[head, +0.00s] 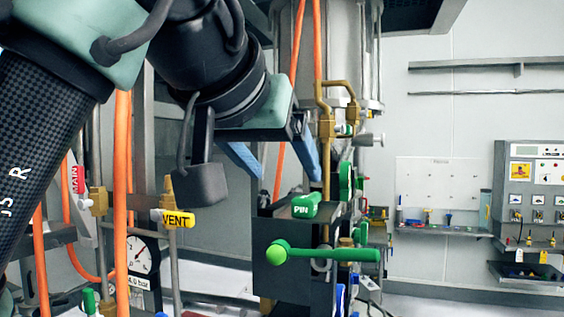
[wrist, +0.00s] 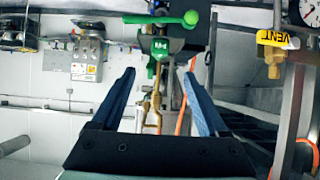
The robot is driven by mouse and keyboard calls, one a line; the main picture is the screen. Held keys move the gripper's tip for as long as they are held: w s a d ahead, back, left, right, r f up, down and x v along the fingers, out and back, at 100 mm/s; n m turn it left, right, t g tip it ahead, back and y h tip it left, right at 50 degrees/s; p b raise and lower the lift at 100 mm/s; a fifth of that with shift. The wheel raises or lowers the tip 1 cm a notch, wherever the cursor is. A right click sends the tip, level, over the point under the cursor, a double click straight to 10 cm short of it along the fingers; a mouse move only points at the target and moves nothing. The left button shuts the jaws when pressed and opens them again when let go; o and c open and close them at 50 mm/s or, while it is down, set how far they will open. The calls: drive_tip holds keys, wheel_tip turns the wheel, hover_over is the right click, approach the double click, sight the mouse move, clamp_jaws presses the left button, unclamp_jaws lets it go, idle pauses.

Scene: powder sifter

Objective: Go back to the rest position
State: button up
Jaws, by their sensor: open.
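My gripper (head: 287,176) is raised in the upper middle of the head view, with its two blue fingers spread apart and nothing between them. The wrist view also shows my gripper (wrist: 158,76) open and empty. The green PIN handle (head: 305,206) sits on a dark block below and beyond the fingertips. In the wrist view the PIN handle (wrist: 158,47) appears beyond the gap between the fingers, and I see no contact. A green lever with a ball end (head: 325,254) lies roughly level below it.
Orange hoses (head: 121,190) and brass pipework (head: 326,130) stand close around my arm. A yellow VENT tag (head: 176,218), a red MAIN tag (head: 78,180) and a pressure gauge (head: 140,260) are at left. A wall shelf (head: 440,229) and a grey control panel (head: 535,185) are far right.

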drive_tip(key=d+f+m+t+h+b, duration=0.1)
drive_tip(key=d+f+t+h+b, duration=0.4)
drive_tip(key=d+t+b, duration=0.25)
drive_tip(key=s+a+f+n+t+y+b, duration=0.2)
drive_tip(key=s+a+f+t+y+b, duration=0.1)
drive_tip(key=s, duration=0.3)
drive_tip(key=s+a+f+n+t+y+b, duration=0.2)
drive_tip(key=s+a+f+t+y+b, duration=0.1)
drive_tip(key=s, duration=0.4)
drive_tip(key=f+t+y+b, duration=0.1)
drive_tip(key=t+y, duration=0.1)
drive_tip(key=shift+s+a+f+n+t+y+b, duration=0.2)
drive_tip(key=shift+a+f+n+t+y+b, duration=0.1)
drive_tip(key=shift+n+t+y, duration=0.1)
